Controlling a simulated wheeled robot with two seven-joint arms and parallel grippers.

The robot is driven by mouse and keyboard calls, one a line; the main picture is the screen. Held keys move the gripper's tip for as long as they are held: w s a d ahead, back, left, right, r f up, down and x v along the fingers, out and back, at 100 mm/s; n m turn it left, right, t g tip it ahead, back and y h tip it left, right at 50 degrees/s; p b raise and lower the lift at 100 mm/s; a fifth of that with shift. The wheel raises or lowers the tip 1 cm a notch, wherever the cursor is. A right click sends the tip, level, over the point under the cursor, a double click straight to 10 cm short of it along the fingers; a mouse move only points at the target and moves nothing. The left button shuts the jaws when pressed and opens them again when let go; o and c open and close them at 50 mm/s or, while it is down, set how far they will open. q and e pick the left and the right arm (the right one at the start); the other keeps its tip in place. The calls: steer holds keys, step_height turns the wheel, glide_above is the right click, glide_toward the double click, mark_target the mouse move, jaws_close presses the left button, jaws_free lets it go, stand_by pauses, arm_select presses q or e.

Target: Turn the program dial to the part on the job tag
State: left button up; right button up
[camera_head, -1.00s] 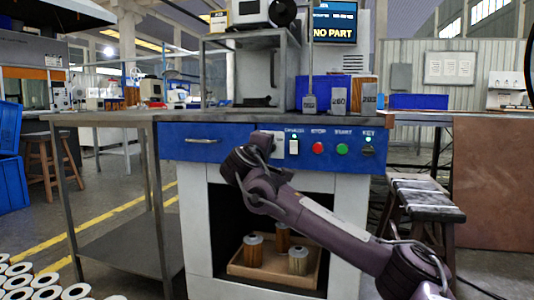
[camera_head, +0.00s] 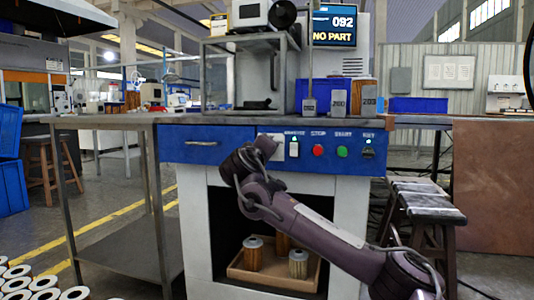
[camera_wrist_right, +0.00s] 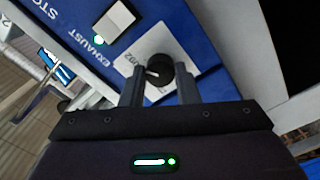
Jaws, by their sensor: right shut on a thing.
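The program dial (camera_wrist_right: 158,69) is a round black knob with a white mark, on a white plate (camera_wrist_right: 151,50) on the blue front panel in the right wrist view. My right gripper (camera_wrist_right: 163,78) has its two fingers on either side of the dial and is shut on it. In the head view my right gripper (camera_head: 270,145) is at the panel, left of the white exhaust switch (camera_head: 294,148), and hides the dial. I cannot make out a job tag. My left gripper is not in view.
A red stop button (camera_head: 318,151), a green start button (camera_head: 342,151) and a key switch (camera_head: 368,152) sit right of the exhaust switch. Grey blocks and a blue bin (camera_head: 329,91) stand on the bench above. A tray (camera_head: 240,272) with cartridges sits in the opening below.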

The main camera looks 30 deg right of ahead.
steer(key=shift+f, duration=0.1)
steer(key=o, duration=1)
steer(key=shift+c, duration=0.2)
steer(key=p+v, duration=0.2)
steer(key=v, duration=0.6)
steer(key=shift+d, duration=0.15)
